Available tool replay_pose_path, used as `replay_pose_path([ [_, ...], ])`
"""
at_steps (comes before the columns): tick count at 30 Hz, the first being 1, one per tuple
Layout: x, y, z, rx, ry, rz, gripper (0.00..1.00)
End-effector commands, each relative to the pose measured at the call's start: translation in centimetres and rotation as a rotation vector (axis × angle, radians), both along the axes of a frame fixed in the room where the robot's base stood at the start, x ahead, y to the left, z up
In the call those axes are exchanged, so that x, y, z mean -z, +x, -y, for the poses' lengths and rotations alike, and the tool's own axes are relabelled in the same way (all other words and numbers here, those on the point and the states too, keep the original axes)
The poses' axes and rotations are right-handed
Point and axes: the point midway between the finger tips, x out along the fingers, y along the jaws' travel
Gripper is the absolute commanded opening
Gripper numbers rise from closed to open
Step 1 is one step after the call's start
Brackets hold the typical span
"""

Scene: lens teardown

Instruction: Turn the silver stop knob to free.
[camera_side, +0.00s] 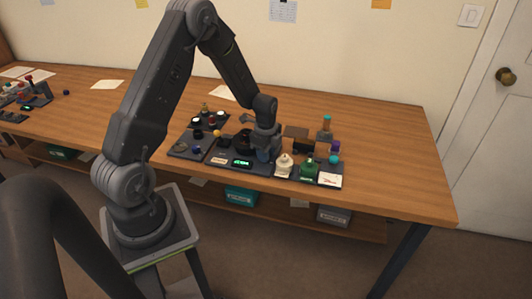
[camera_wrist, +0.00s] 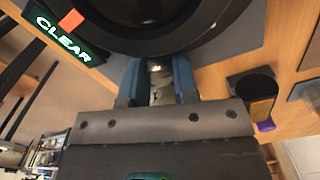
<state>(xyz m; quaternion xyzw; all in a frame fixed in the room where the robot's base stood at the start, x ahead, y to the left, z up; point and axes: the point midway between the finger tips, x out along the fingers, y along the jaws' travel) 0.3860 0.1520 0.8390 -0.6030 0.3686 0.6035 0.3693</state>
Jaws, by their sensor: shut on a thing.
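In the wrist view the two blue jaws of my gripper (camera_wrist: 158,78) stand on either side of a small silver stop knob (camera_wrist: 160,92) and are shut on it. The knob is mostly hidden between the jaws, so its setting cannot be read. A large black lens ring (camera_wrist: 195,38) lies just beyond the fingertips. In the side view my gripper (camera_side: 264,153) reaches down at the dark work board, beside the black lens (camera_side: 243,142), and hides the knob.
A green-lit display (camera_wrist: 70,36) reads CLEAR; it also shows in the side view (camera_side: 242,162). The table's right end (camera_side: 400,165) is clear.

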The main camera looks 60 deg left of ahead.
Motion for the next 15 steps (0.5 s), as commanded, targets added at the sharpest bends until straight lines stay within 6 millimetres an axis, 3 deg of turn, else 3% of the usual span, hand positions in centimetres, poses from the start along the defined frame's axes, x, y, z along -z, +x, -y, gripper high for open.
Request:
replay_pose_path([
  [11, -0.03, 0.05, 0.04, -0.067, -0.002, 0.001, 0.04],
  [12, -0.03, 0.05, 0.04, -0.067, -0.002, 0.001, 0.29],
  [15, -0.03, 0.05, 0.04, -0.067, -0.002, 0.001, 0.39],
])
